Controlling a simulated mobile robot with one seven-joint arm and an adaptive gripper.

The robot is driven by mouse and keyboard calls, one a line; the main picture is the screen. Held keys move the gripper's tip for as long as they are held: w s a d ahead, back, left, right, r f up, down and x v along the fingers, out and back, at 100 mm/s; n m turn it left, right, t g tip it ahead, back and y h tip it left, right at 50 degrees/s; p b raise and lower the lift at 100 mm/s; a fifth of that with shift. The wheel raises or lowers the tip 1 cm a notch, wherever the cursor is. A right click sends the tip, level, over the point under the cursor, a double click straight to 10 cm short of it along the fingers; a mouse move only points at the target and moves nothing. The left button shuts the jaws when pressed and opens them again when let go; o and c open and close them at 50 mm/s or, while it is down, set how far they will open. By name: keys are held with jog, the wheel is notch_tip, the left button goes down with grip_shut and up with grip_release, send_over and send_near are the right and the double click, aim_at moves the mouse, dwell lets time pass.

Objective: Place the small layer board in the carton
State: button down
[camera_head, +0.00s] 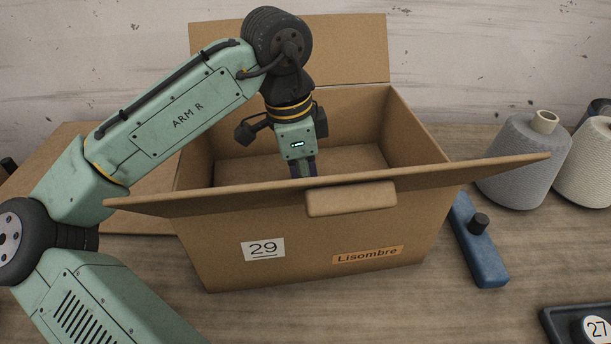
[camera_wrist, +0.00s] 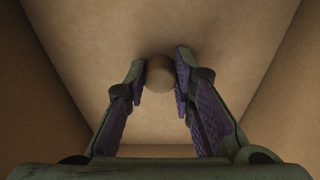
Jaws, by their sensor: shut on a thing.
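The open carton (camera_head: 215,265), brown with a label "29" and the word "Lisombre", stands on the wooden table. My gripper (camera_head: 303,171) reaches down inside it from above, its fingertips hidden behind the front wall. In the wrist view my gripper (camera_wrist: 161,80) is shut on a round tan knob (camera_wrist: 158,76), one finger on each side. The knob stands out against a flat tan surface, which I take to be the small layer board (camera_wrist: 160,30). Board and carton have almost the same colour, so I cannot tell whether the board touches the carton floor.
A flat brown cardboard piece (camera_head: 50,172) lies left of the carton. A blue bar with a dark knob (camera_head: 478,245) lies to the right. Grey (camera_head: 520,160) and cream (camera_head: 590,170) yarn cones stand back right. A dark tray (camera_head: 560,325) is at the front right corner.

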jog(key=shift+f, duration=0.3)
jog(key=c, duration=1.4)
grip_release()
jog(key=shift+o, duration=0.2)
jog(key=shift+r, duration=0.1)
notch_tip(320, 180, up, 13)
jog(key=a, duration=0.1)
jog(key=shift+s+a+b, duration=0.15)
jog(key=shift+a+b, duration=0.2)
jog(key=shift+a, duration=0.05)
